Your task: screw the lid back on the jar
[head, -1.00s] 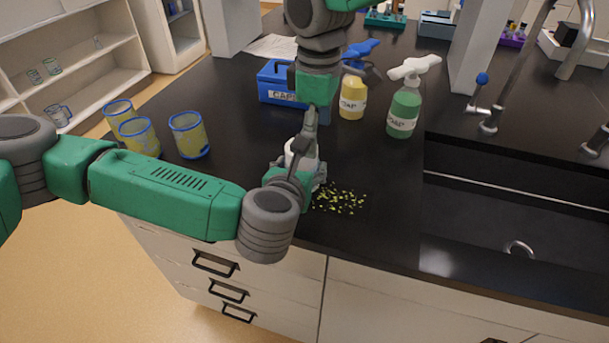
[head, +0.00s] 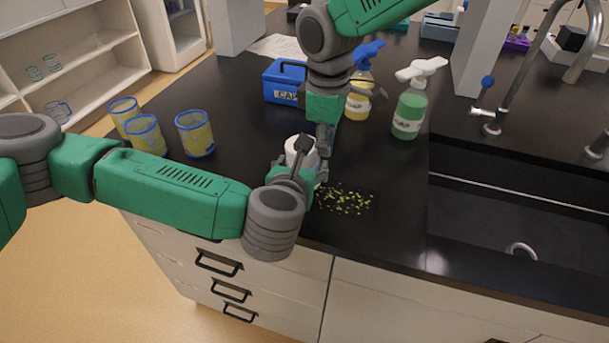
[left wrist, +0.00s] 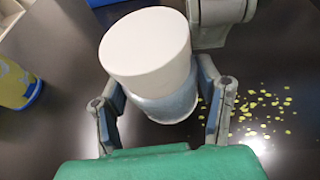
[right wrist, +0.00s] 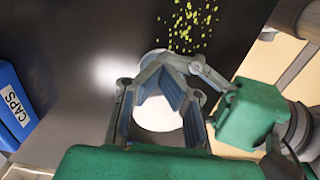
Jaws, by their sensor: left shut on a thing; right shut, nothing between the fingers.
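The white lid (left wrist: 148,45) sits on top of the jar (left wrist: 170,105), whose grey-blue translucent side shows below it in the left wrist view. The lid looks slightly askew to the jar; I cannot tell if the threads are engaged. My left gripper (left wrist: 165,110) is shut around the jar's body. In the head view the lid (head: 301,150) shows above my left gripper (head: 300,180), which hides most of the jar. My right gripper (head: 324,150) is shut and empty beside the lid, on its right. In the right wrist view its fingers (right wrist: 163,68) partly cover the lid (right wrist: 158,115).
Yellow-green bits (head: 345,200) lie scattered on the black bench right of the jar. A blue CAPS box (head: 283,85), a yellow bottle (head: 358,103) and a green bottle (head: 409,112) stand behind. Several blue-rimmed beakers (head: 195,134) stand left. A sink (head: 510,230) is at right.

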